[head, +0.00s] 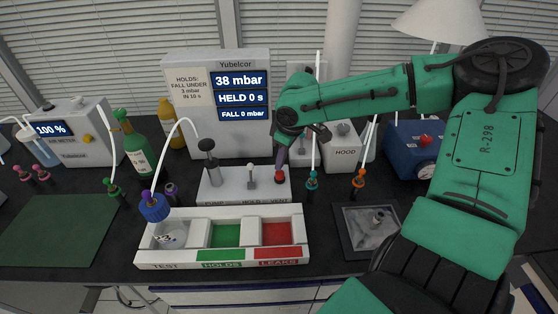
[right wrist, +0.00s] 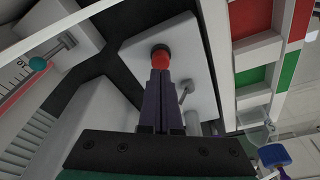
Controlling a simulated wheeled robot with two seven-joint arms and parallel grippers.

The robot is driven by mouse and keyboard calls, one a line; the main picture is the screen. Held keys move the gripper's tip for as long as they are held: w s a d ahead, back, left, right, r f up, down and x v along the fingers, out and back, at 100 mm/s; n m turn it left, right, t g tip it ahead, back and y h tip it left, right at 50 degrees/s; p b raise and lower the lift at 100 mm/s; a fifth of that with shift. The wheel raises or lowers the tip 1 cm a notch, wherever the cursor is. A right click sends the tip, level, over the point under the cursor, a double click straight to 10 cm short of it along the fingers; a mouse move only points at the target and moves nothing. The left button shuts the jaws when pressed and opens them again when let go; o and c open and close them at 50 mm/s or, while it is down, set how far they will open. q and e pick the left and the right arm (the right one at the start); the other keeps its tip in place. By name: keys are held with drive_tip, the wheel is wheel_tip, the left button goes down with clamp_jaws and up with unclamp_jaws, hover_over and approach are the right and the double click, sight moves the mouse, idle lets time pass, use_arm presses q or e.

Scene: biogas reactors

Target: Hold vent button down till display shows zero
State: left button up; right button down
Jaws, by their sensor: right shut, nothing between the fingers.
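The Yubelcor console's display (head: 240,97) reads 38 mbar, HELD 0 s and FALL 0 mbar. In front of it stands a grey block (head: 215,187) with a pump plunger, a small lever (head: 251,172) and the red vent button (head: 280,177) at its right end. My right gripper (head: 281,160) is shut and empty, pointing down over the vent button. In the right wrist view its dark purple fingers (right wrist: 161,85) end at the red button (right wrist: 161,57). I cannot tell whether the tips touch or press it. My left gripper is not in view.
A white tray (head: 150,256) with TEST, HOLDS and LEAKS compartments lies in front; a blue-capped bottle (head: 155,209) with a tube stands in TEST. A HOOD box (head: 343,152) and a blue device (head: 408,150) stand right. A green mat (head: 62,232) lies left.

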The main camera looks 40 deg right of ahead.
sight(281, 172)
drive_tip(key=shift+f, duration=0.15)
idle(0.5)
drive_tip(key=shift+s+b+x, duration=0.1)
drive_tip(key=shift+b+x, duration=0.35)
drive_tip(key=shift+x, duration=0.15)
drive_tip(key=shift+s+b+x, duration=0.15)
drive_tip(key=shift+b+x, duration=0.25)
drive_tip(key=shift+x, duration=0.2)
drive_tip(key=shift+d, duration=0.1)
idle(1.2)
drive_tip(key=p+v, duration=0.2)
drive_tip(key=w+p+v, duration=0.1)
drive_tip(key=p+v, duration=0.5)
drive_tip(key=shift+w+a, duration=0.3)
drive_tip(key=shift+a, duration=0.05)
